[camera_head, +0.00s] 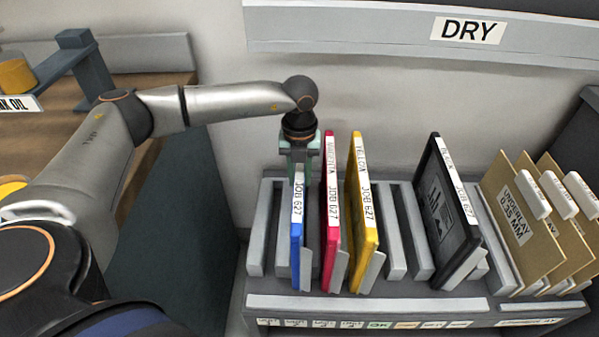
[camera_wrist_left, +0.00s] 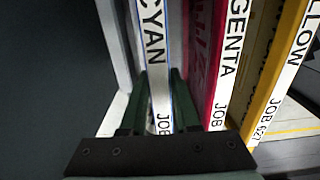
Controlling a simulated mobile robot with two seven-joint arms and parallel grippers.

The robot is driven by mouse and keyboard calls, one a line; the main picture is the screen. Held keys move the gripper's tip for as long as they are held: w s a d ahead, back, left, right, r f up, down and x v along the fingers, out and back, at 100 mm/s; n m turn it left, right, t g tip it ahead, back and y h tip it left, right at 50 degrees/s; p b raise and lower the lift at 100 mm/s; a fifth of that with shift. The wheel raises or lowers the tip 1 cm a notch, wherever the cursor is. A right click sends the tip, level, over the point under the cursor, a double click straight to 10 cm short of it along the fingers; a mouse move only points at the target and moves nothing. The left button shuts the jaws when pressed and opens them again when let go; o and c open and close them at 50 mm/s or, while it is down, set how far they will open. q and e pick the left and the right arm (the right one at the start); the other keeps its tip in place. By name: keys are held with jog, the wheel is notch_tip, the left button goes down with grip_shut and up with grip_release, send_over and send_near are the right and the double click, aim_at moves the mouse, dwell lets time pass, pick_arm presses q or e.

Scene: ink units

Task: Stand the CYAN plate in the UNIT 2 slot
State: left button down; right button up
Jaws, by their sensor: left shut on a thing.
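The cyan plate (camera_head: 296,245) is blue, with a white label strip along its edge. It is upright in the slotted rack (camera_head: 370,302), left of the magenta plate (camera_head: 331,225). I cannot tell whether its bottom edge rests on the slot floor. My left gripper (camera_head: 300,175) is shut on its upper part from above. In the left wrist view the green fingers (camera_wrist_left: 153,100) straddle the plate, and its label reads CYAN. Small slot labels (camera_head: 296,323) line the rack's front, too small to read surely. My right gripper is not in view.
The yellow plate (camera_head: 362,215) and the black plate (camera_head: 452,215) stand further right, with empty slots between them. Brown underlay folders (camera_head: 525,225) stand at the far right. A ledge marked DRY (camera_head: 468,30) runs above the rack. A wooden bench (camera_head: 130,90) is at left.

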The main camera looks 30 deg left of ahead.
pick_arm(q)
jog(key=shift+f, duration=0.15)
jog(key=shift+f, duration=0.4)
dwell(0.5)
jog(key=c, duration=0.6)
grip_release()
jog(key=shift+o, duration=0.2)
notch_tip(320, 180, up, 12)
jog(key=p, duration=0.1)
jog(key=shift+r, duration=0.25)
jog(key=shift+r, duration=0.1)
notch_tip(320, 180, up, 5)
jog(key=p, duration=0.4)
